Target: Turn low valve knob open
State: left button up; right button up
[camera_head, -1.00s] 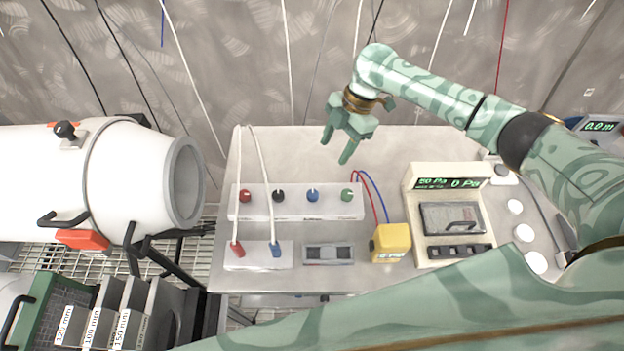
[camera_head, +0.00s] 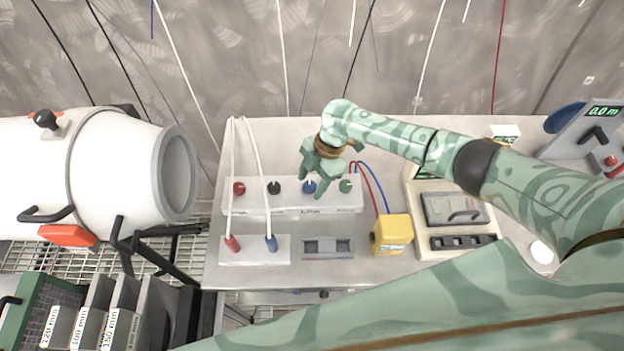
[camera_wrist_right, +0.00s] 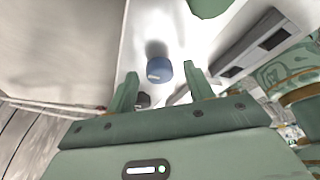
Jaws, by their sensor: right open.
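A white panel (camera_head: 255,205) carries a row of knobs: red (camera_head: 238,188), black (camera_head: 274,188), blue (camera_head: 309,186) and green (camera_head: 346,186). The small labels below them are too blurred to read surely, so I cannot tell which is the low valve. My right gripper (camera_head: 313,184) is open and empty, right over the blue knob. In the right wrist view, the blue knob (camera_wrist_right: 160,71) shows between the two fingertips (camera_wrist_right: 160,68), with no clear contact. The green knob (camera_wrist_right: 208,5) is at the top edge there. My left gripper is not in view.
White cables run to red and blue plugs (camera_head: 271,243) on a lower white block. A yellow box (camera_head: 392,234) and a beige gauge unit (camera_head: 460,240) stand right of the panel. A large white cylinder (camera_head: 110,175) is at the left. The bench's back strip (camera_head: 270,145) is clear.

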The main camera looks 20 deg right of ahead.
jog(key=shift+c, duration=0.3)
jog(key=c, duration=0.9)
jog(key=shift+r, duration=0.1)
jog(key=m+p, duration=0.1)
jog(key=m+t+p, duration=0.1)
jog(key=p, duration=0.1)
jog(key=shift+s+r+m, duration=0.15)
jog(key=shift+m, duration=0.25)
jog(key=m+t+p, duration=0.1)
jog(key=m+p, duration=0.2)
jog(key=m+t+p, duration=0.1)
jog(key=m+p, duration=0.1)
jog(key=m, duration=0.1)
jog(key=m+t+p, duration=0.1)
jog(key=m+p, duration=0.2)
jog(key=shift+s+a+h+p, duration=0.15)
jog(key=shift+s+h+p, duration=0.15)
jog(key=shift+h, duration=0.1)
jog(key=m+t+h+p, duration=0.1)
jog(key=m+p, duration=0.1)
jog(key=m, duration=0.1)
jog(key=shift+a+p, duration=0.1)
jog(key=shift+p, duration=0.2)
jog(key=shift+f+m+t+h+p, duration=0.15)
jog(key=shift+m+h+p, duration=0.2)
jog(key=shift+m, duration=0.45)
jog(key=shift+f+m+t+h+p, duration=0.15)
jog(key=shift+m+p, duration=0.25)
jog(key=shift+m, duration=0.4)
jog(key=shift+r, duration=0.1)
